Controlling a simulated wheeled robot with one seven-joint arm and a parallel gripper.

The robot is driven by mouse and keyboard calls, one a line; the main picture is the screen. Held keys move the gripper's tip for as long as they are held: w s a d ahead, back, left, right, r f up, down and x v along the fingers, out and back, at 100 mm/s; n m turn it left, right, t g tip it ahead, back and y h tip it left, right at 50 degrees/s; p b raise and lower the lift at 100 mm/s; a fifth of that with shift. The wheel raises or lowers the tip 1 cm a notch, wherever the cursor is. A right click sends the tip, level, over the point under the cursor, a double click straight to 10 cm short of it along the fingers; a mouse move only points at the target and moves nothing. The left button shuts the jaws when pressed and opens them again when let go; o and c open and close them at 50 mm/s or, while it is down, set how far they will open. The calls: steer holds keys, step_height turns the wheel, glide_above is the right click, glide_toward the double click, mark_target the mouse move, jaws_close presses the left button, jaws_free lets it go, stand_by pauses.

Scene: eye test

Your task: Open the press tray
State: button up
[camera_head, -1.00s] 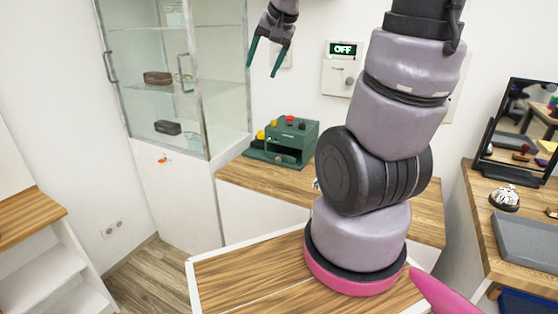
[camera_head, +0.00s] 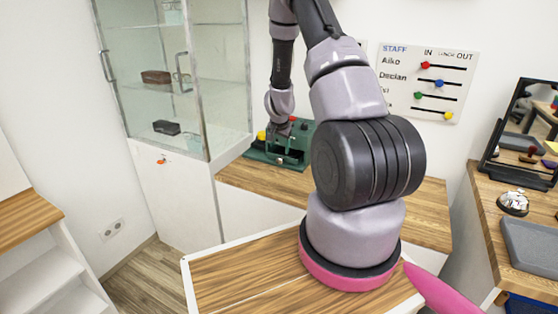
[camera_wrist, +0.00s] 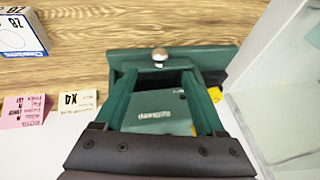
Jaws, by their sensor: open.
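The press (camera_head: 271,157) is a dark green box unit on the wooden counter by the glass cabinet. In the wrist view its lettered green top (camera_wrist: 155,112) lies between my fingers, and a round silver knob (camera_wrist: 159,55) shows beyond the fingertips, at a green front strip (camera_wrist: 205,56). A dark gap lies between the knob and the top. My gripper (camera_wrist: 160,76) is open, with its two green fingers over the press, reaching towards the knob. No grip on the knob shows. In the head view my gripper (camera_head: 287,138) blends with the press, and contact cannot be told.
The glass cabinet (camera_head: 185,80) stands close beside the press, and its pane is near my gripper at the wrist view's right. Small cards (camera_wrist: 78,101) and a white-blue box (camera_wrist: 20,35) lie on the other side. A staff board (camera_head: 428,82) hangs behind.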

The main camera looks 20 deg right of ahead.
mark_target(279, 160)
steer(key=x, duration=0.9)
steer(key=shift+w+f, duration=0.1)
steer(key=shift+f, duration=0.25)
jaws_close()
stand_by(0.9)
